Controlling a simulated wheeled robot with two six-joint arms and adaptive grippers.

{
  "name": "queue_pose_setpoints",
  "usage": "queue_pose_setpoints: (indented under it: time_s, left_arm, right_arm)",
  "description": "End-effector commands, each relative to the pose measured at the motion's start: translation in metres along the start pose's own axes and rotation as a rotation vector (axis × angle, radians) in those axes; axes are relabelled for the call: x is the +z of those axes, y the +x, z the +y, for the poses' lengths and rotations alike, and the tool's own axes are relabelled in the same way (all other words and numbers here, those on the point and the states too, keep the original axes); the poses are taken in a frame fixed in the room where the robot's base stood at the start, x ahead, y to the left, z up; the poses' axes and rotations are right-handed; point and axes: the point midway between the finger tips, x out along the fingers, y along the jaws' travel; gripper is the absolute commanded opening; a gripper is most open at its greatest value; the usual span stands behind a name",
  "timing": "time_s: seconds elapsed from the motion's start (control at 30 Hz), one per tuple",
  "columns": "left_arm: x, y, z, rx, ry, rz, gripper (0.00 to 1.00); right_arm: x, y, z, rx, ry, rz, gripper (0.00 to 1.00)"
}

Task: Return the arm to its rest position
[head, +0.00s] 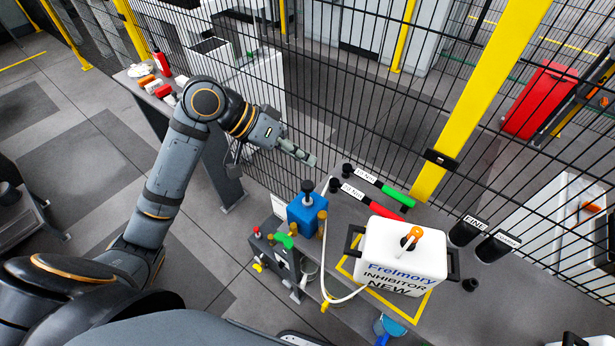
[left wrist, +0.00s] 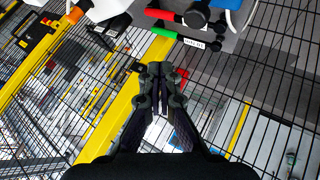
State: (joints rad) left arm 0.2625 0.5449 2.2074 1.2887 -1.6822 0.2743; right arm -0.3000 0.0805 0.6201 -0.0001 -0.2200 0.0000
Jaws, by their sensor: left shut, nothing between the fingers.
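My left arm (head: 165,170) comes in from the left in the head view, raised and bent at the elbow. Its gripper (head: 312,160) points right, above the back left part of the grey table, near the wire fence. In the left wrist view the fingers of my left gripper (left wrist: 161,72) are together with nothing between them. It stands apart from the blue device and the tools. My right gripper is not in view.
The table (head: 500,305) bears a white canister (head: 403,262), a blue device (head: 307,213), green-handled (head: 398,196) and red-handled (head: 385,211) tools and black cups (head: 493,248). A wire fence with a yellow post (head: 478,105) stands behind. A side bench (head: 140,88) holds small items.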

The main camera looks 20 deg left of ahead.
Motion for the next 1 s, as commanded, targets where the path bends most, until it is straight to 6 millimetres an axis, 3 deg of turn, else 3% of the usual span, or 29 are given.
queue_pose_setpoints:
  time_s: [0.67,0.77,0.87,0.93,1.0]
  left_arm:
    - [0.001,0.001,-0.001,0.000,0.000,0.000,0.00]
    - [-0.001,0.006,-0.009,-0.002,-0.025,0.010,0.00]
    - [-0.006,0.029,-0.048,-0.022,-0.131,0.058,0.00]
    - [-0.004,0.055,-0.095,-0.064,-0.239,0.106,0.00]
    - [0.011,0.084,-0.149,-0.129,-0.346,0.147,0.00]
  right_arm:
    - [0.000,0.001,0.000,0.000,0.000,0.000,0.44]
    - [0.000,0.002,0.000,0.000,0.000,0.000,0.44]
    - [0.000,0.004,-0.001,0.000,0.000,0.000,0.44]
    - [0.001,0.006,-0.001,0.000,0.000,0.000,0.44]
    - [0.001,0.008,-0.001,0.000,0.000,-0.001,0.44]
